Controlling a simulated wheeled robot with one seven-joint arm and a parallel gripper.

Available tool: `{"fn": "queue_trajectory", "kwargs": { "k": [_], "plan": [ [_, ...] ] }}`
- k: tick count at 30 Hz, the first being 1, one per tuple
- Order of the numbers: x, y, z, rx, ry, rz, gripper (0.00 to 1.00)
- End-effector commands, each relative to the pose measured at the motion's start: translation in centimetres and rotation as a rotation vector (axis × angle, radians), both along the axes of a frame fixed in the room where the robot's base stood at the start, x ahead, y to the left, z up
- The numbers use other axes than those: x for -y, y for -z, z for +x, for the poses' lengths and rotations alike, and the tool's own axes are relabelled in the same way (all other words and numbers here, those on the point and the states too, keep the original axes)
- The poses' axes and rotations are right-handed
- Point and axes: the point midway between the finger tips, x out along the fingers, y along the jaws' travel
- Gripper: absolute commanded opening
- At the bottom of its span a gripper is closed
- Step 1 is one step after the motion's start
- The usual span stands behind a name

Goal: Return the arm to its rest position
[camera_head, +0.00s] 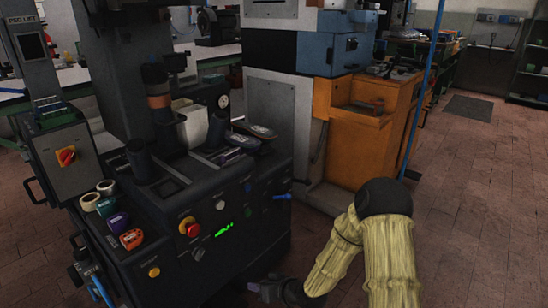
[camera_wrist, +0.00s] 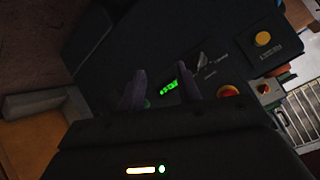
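My gripper (camera_head: 266,288) is low at the bottom of the head view, in front of the dark heel press (camera_head: 250,235). My arm, in a pale yellow cover, reaches to it from the right. In the wrist view the two dark fingers of my gripper (camera_wrist: 160,76) stand apart with nothing held between them. Beyond them is the press front, with a green display (camera_wrist: 170,88), a red button (camera_wrist: 228,91) and a yellow button (camera_wrist: 262,39). In the head view the gripper is small and dark, and its fingers are hard to make out.
Tape rolls (camera_head: 90,201) and small coloured items lie on the press's left ledge. A control box (camera_head: 68,158) stands at its left. An orange machine (camera_head: 350,150) stands behind, with a blue pole (camera_head: 424,90) beside it. The tiled floor (camera_head: 470,210) at right is clear.

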Motion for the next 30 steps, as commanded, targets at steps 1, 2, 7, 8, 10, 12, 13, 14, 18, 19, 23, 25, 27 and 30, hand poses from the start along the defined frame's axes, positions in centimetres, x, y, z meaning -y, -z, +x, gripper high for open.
{"fn": "queue_trajectory", "kwargs": {
  "k": [1, 2, 7, 8, 10, 12, 13, 14, 18, 19, 23, 25, 27, 30],
  "plan": [
    [1.1, -1.1, 0.0, -0.007, 0.004, -0.060, 0.34],
    [1.9, -1.4, -0.2, -0.019, 0.009, -0.095, 0.34],
    [6.0, -4.1, -1.3, -0.086, 0.053, -0.277, 0.34],
    [6.7, -4.6, -1.6, -0.099, 0.062, -0.306, 0.34],
    [8.5, -5.9, -2.4, -0.131, 0.090, -0.368, 0.34],
    [10.2, -7.4, -3.3, -0.165, 0.123, -0.422, 0.34],
    [10.9, -8.0, -3.7, -0.180, 0.137, -0.443, 0.34],
    [11.5, -8.7, -4.2, -0.195, 0.152, -0.462, 0.34],
    [14.5, -11.7, -6.9, -0.272, 0.224, -0.535, 0.34],
    [15.0, -12.4, -7.5, -0.290, 0.240, -0.547, 0.34],
    [16.9, -15.0, -10.5, -0.366, 0.305, -0.576, 0.34],
    [17.6, -16.0, -11.9, -0.401, 0.331, -0.581, 0.34],
    [18.1, -16.9, -13.2, -0.433, 0.353, -0.582, 0.34],
    [18.6, -18.0, -15.0, -0.474, 0.380, -0.577, 0.34]
  ]
}}
